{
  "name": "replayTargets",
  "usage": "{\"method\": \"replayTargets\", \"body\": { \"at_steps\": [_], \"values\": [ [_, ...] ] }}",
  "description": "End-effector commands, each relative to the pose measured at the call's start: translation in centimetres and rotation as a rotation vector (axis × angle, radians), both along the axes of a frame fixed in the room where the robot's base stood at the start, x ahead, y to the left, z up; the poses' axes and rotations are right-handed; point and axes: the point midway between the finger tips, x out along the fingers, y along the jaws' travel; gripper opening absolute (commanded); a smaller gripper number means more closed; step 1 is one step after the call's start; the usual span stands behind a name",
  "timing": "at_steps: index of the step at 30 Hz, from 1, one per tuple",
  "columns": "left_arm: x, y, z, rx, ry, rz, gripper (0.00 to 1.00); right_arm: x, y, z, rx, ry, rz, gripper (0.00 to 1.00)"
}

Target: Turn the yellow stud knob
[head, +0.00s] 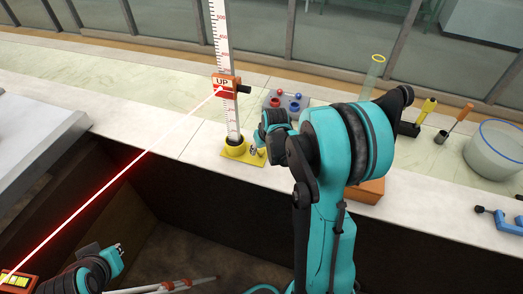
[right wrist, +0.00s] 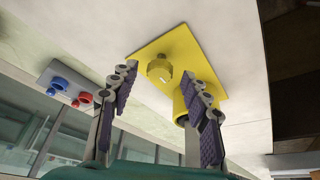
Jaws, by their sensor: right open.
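The yellow stud knob (right wrist: 159,69) stands on a yellow base plate (right wrist: 208,69) in the right wrist view. It lies between and just beyond the fingertips of my right gripper (right wrist: 160,78), which is open with one finger on either side and a gap around the knob. I cannot tell whether a finger touches it. In the head view the yellow base plate (head: 233,158) sits at the bench's front edge, with my right gripper (head: 259,150) at its right side, largely hiding the knob. My left gripper (head: 110,257) is low at the left, away from the bench; its opening is unclear.
A white graduated staff (head: 233,125) rises from a yellow collar on the plate and carries an orange-red "UP" box (head: 226,84). A red beam runs from the box to the lower left. A grey valve block (head: 286,103) with red and blue knobs stands behind. A glass cylinder (head: 373,75) stands farther right.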

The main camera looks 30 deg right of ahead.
Motion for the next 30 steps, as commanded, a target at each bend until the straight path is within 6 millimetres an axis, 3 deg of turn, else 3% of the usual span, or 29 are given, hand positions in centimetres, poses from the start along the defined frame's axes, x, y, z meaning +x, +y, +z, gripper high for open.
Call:
{"method": "replayTargets", "body": {
  "at_steps": [10,15,30],
  "values": [
    [0.01,0.00,-0.07,0.000,0.000,0.000,0.00,0.18,-0.02,-0.42,0.000,0.000,0.000,0.45],
    [0.00,0.00,-0.07,0.000,0.000,0.000,0.00,0.17,-0.02,-0.42,0.000,0.000,0.000,0.00],
    [0.01,0.00,-0.44,0.000,0.000,0.000,0.00,0.16,0.12,-0.48,-0.001,0.001,-0.087,0.00]
  ]
}}
